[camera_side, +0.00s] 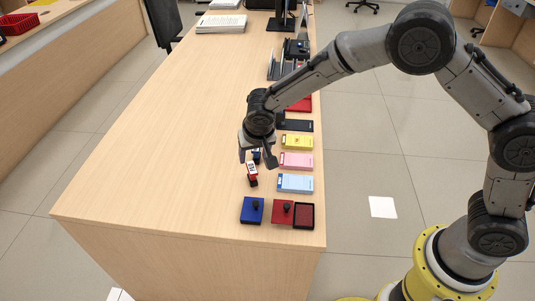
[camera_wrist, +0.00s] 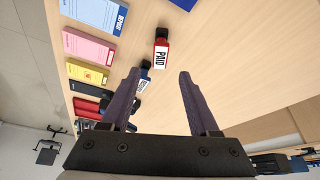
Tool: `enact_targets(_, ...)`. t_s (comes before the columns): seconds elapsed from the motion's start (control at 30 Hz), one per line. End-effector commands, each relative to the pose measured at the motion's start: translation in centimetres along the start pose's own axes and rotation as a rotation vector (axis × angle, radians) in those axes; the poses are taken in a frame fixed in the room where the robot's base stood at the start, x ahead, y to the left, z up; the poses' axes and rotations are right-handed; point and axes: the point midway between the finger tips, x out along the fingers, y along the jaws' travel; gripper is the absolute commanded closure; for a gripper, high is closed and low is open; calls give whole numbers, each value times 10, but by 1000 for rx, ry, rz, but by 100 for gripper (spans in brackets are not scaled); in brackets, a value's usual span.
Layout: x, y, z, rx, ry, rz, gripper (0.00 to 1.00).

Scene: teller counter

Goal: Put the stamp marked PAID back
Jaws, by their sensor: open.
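The stamp marked PAID (camera_wrist: 161,52) is red with a black end and a white label. It lies on the counter, and shows in the side view (camera_side: 252,174) just in front of my gripper (camera_side: 256,160). A second stamp, blue with a white label (camera_wrist: 143,84), lies close behind it, partly hidden by my left finger in the wrist view. My gripper (camera_wrist: 160,74) is open and empty above the counter, its fingers pointing toward the PAID stamp, which is beyond the fingertips in the wrist picture. I cannot make out a stamp holder for certain.
A blue ink pad (camera_side: 252,210) and a red ink pad (camera_side: 282,212) with its open dark half (camera_side: 304,215) sit at the near edge. Light blue (camera_side: 295,184), pink (camera_side: 296,160) and yellow (camera_side: 297,142) pads line the right edge. The counter's left side is clear.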

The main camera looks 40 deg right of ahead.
Motion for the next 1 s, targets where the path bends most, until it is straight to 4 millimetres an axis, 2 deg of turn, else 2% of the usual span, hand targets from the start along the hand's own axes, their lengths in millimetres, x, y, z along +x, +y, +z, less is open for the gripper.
enact_targets(0.2,-3,0,0,0,0,0,38)
enact_targets(0.3,-14,7,-5,-1,4,-4,38)
enact_targets(0.37,-31,17,-11,-7,8,-7,38)
enact_targets(0.47,-74,48,-20,-27,13,-15,38)
enact_targets(0.57,-124,89,-19,-58,18,-27,38)
enact_targets(0.67,-170,131,-7,-96,22,-42,38)
enact_targets(0.8,-222,183,28,-157,34,-73,38)
enact_targets(0.9,-249,215,61,-207,48,-99,38)
enact_targets(1.0,-265,237,96,-259,65,-125,38)
